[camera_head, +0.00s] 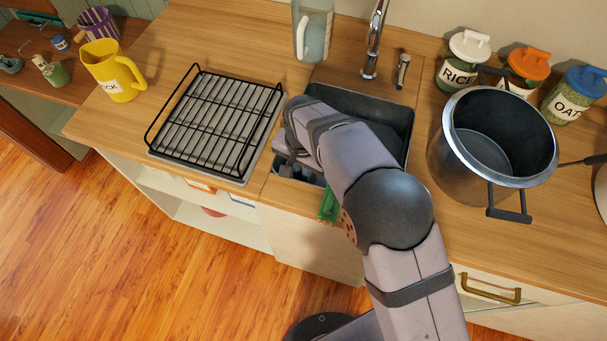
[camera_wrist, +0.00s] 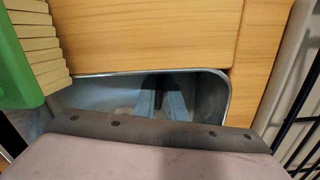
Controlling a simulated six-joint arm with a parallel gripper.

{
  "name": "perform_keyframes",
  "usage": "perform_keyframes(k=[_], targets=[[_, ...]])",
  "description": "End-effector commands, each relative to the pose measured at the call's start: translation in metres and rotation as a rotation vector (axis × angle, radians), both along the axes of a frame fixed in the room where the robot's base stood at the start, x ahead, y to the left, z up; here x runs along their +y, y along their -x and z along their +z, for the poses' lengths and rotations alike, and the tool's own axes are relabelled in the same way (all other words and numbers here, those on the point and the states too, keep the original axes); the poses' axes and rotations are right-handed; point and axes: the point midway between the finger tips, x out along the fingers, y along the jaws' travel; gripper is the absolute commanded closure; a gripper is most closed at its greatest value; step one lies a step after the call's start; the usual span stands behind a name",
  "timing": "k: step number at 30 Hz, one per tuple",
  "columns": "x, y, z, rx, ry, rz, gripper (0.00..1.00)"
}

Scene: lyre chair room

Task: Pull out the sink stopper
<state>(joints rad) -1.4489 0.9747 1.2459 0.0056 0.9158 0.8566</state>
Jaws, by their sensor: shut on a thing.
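The dark grey sink (camera_head: 387,112) is set into the wooden counter, and my arm reaches down into it from the front. My gripper is inside the sink near its left side, mostly hidden behind my wrist in the head view. In the wrist view, the fingers of my gripper (camera_wrist: 160,104) point down to the sink floor, close together with a dark strip between them. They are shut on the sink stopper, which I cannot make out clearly. Part of the sink's rim (camera_wrist: 110,74) shows in the wrist view.
A black wire dish rack (camera_head: 215,120) stands left of the sink. A large metal pot (camera_head: 455,155) stands to the right, before several labelled jars (camera_head: 462,62). The faucet (camera_head: 374,40) rises behind the sink. A green object (camera_head: 328,205) is at the counter's front edge.

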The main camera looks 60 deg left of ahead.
Motion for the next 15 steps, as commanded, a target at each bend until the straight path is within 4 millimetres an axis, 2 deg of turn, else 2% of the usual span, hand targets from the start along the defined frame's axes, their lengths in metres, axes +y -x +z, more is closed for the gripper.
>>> perform_keyframes(k=[15], targets=[[0.0,0.0,0.017,0.0,0.0,0.0,1.0]])
